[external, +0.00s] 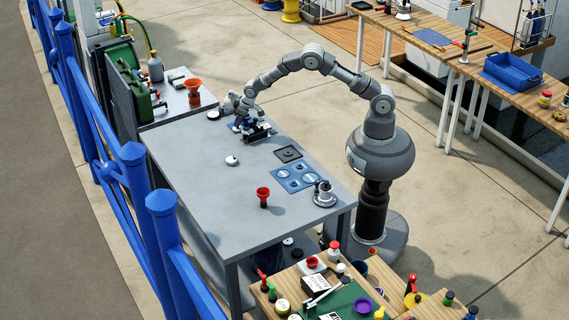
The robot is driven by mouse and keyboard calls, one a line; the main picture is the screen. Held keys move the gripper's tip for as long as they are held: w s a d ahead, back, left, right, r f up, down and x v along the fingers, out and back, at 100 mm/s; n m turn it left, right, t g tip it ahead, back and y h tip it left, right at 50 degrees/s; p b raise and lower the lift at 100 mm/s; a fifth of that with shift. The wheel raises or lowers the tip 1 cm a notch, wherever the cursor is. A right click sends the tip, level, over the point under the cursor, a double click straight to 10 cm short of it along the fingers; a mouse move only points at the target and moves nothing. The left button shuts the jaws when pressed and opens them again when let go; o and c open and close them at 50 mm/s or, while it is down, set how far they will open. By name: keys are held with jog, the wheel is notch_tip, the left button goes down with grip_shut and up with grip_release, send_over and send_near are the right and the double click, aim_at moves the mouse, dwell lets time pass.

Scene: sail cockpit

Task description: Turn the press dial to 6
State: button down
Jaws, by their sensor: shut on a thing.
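A small dark device (259,135) with black and bluish parts stands near the far edge of the grey metal table (205,190). My gripper (241,121) reaches down over the back of the table and is shut on part of this device at its upper left. The fingers and the gripped part are small and partly hidden by the wrist. I cannot make out a dial, its numbers or its setting, nor tell for sure that this device is the press.
The table also holds a white round piece (232,160), a red cup (263,196), a blue mat (296,177), a black square plate (288,153) and a grey round-based device (324,194). The table's left front is clear. A blue railing (135,195) runs along the left.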

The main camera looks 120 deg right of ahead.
jog(key=shift+m, duration=0.7)
jog(key=c, duration=1)
grip_release()
jog(key=p+v, duration=0.2)
jog(key=v, duration=0.5)
jog(key=shift+w+a+r+p, duration=0.1)
jog(key=shift+a+r+p, duration=0.15)
jog(key=shift+r+p, duration=0.05)
